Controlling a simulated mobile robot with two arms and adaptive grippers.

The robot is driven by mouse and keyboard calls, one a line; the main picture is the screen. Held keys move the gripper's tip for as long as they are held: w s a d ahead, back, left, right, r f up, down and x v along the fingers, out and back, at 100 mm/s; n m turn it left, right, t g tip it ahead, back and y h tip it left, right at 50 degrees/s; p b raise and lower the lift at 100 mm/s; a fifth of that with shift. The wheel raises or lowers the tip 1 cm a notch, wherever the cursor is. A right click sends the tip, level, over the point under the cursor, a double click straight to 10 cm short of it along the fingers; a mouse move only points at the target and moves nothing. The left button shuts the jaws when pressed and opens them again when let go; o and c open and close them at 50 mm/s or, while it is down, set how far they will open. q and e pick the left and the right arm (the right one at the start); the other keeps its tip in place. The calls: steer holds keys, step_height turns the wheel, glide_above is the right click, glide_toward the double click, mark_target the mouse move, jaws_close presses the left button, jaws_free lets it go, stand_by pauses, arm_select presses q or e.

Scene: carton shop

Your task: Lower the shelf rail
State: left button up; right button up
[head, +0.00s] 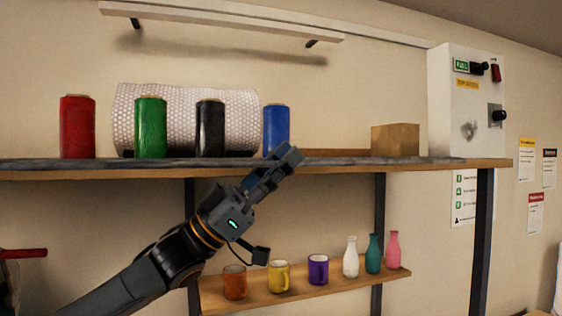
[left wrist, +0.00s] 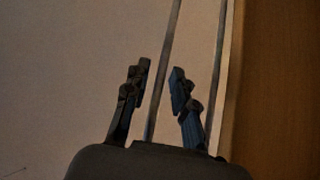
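A long grey rail (head: 340,162) runs along the front edge of the upper wooden shelf (head: 490,163), low against the board; I take it for the shelf rail. My left gripper (head: 282,162) reaches up from the lower left, its fingertips in front of the rail and the blue roll. Whether it touches the rail cannot be told. In the left wrist view my left gripper (left wrist: 160,76) has its two fingers apart with nothing visible between them. Wood, likely the shelf's, fills that view's right side (left wrist: 280,90). My right gripper is not in view.
Red (head: 77,127), green (head: 150,128), black (head: 210,128) and blue (head: 276,122) rolls stand behind the rail, with bubble wrap (head: 180,108) and a carton (head: 395,140). A lower shelf (head: 330,290) holds mugs and bottles. A switch box (head: 455,110) is at right.

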arm_select(q)
steer(key=v, duration=1.2)
steer(key=shift+f, duration=0.1)
